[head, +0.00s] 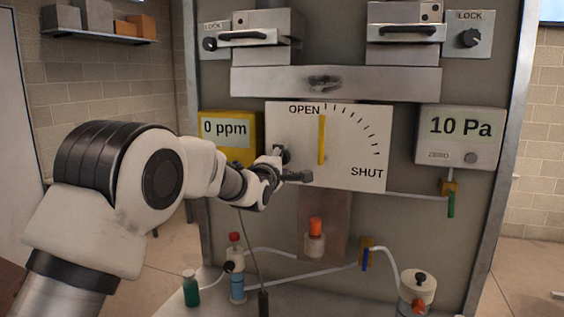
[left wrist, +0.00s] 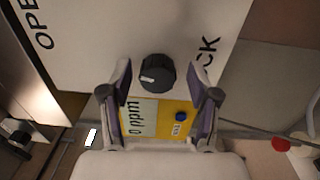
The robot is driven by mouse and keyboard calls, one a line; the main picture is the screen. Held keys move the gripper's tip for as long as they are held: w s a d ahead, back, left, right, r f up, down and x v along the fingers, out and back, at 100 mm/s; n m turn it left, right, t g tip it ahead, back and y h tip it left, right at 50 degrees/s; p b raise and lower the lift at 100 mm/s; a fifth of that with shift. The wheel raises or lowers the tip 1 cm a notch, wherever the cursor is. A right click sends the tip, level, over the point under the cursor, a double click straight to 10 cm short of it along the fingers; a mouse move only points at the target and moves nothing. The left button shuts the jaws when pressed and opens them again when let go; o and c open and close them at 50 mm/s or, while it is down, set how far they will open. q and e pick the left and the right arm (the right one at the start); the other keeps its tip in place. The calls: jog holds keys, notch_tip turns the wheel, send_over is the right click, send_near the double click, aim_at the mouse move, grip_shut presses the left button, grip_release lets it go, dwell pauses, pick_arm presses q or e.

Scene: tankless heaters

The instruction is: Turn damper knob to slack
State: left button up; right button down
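The damper knob (left wrist: 157,73) is round and black with a white pointer mark, on a white panel. In the left wrist view it lies between the fingertips of my left gripper (left wrist: 160,67), which stands open; I cannot tell whether the fingers touch it. In the head view my left gripper (head: 292,165) is at the lower left of the damper panel (head: 350,135) and hides most of the knob. The panel reads OPEN and SHUT, with a yellow pointer standing upright near OPEN. Letters ending in CK show beside the knob in the left wrist view. My right gripper is not in view.
A yellow meter (head: 228,152) reading 0 ppm hangs left of the panel. A pressure display (head: 460,138) reading 10 Pa hangs right. Handled latches and LOCK knobs are above. Bottles and tubing, including a green bottle (head: 191,288), stand below.

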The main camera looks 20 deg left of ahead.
pick_arm(q)
jog(key=s, duration=1.2)
jog(key=shift+a+f, duration=0.15)
jog(key=shift+f, duration=0.1)
